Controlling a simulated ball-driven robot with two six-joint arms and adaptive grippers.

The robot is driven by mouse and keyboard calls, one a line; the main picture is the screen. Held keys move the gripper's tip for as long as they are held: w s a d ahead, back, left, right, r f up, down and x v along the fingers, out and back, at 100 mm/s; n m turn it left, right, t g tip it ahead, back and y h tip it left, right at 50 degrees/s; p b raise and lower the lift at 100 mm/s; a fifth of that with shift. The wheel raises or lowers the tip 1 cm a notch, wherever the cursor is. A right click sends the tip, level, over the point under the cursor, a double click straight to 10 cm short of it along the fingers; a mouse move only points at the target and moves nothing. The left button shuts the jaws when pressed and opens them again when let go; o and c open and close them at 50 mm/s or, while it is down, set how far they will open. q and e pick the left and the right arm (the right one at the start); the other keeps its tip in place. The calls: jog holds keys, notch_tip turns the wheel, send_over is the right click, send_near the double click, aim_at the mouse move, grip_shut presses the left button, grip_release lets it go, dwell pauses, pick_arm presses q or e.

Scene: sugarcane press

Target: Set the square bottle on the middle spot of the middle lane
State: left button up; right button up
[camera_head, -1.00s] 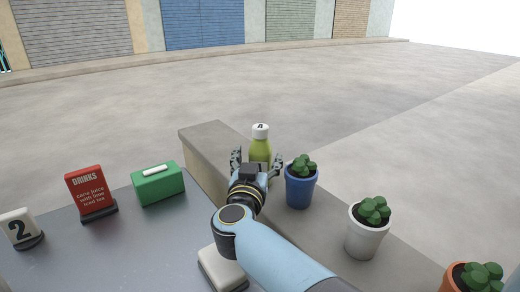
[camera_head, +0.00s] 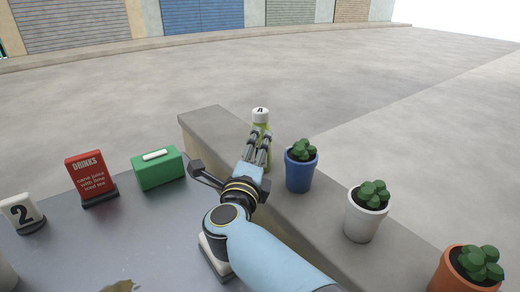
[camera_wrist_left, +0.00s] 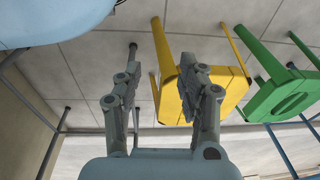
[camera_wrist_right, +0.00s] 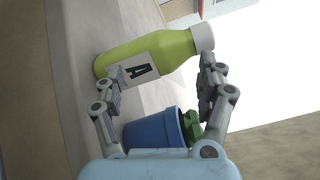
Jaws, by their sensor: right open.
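A yellow-green bottle (camera_head: 262,128) with a white cap stands upright on the stone ledge, partly hidden by my right gripper (camera_head: 260,146). In the right wrist view the bottle (camera_wrist_right: 150,55) shows a white label with a black "A". Whether its body is square is hard to tell. My right gripper (camera_wrist_right: 158,85) is open, its fingers apart and nothing between them; the bottle is beyond the fingertips. My left gripper (camera_wrist_left: 163,75) is outside the head view; in its wrist view it is open and empty. No marked lane or middle spot shows.
A blue pot (camera_head: 300,173), a white pot (camera_head: 362,222) and an orange pot (camera_head: 450,276) with plants line the ledge (camera_head: 208,118). On the grey counter (camera_head: 130,235) stand a green box (camera_head: 158,172), a red drinks sign (camera_head: 90,182) and a "2" sign (camera_head: 22,212). Stools (camera_wrist_left: 205,85) show in the left wrist view.

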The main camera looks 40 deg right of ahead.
jog(key=m, duration=0.3)
jog(key=f+m, duration=0.1)
jog(key=m, duration=0.2)
jog(key=shift+m+b, duration=0.3)
jog(key=shift+b, duration=0.05)
jog(key=m, duration=0.4)
jog(key=shift+w+f, duration=0.1)
jog(key=shift+f, duration=0.15)
jog(key=m, duration=0.3)
jog(key=shift+w+d+f+b, duration=0.1)
jog(key=shift+d+b, duration=0.05)
jog(key=shift+b, duration=0.25)
jog(key=shift+m, duration=0.3)
jog(key=b+x, duration=0.1)
jog(key=x, duration=0.5)
jog(key=shift+d, duration=0.1)
jog(key=x, duration=0.2)
jog(key=b+x, duration=0.1)
jog(key=shift+w+d+f, duration=0.1)
jog(key=shift+d+f, duration=0.1)
jog(key=shift+d, duration=0.2)
jog(key=shift+w+d+r, duration=0.1)
jog(key=shift+w+d, duration=0.15)
jog(key=shift+d, duration=0.05)
pick_arm(q)
jog(key=w+d+r+t, duration=0.1)
jog(key=w+d+r, duration=0.1)
jog(key=r, duration=0.4)
jog(key=shift+w, duration=0.6)
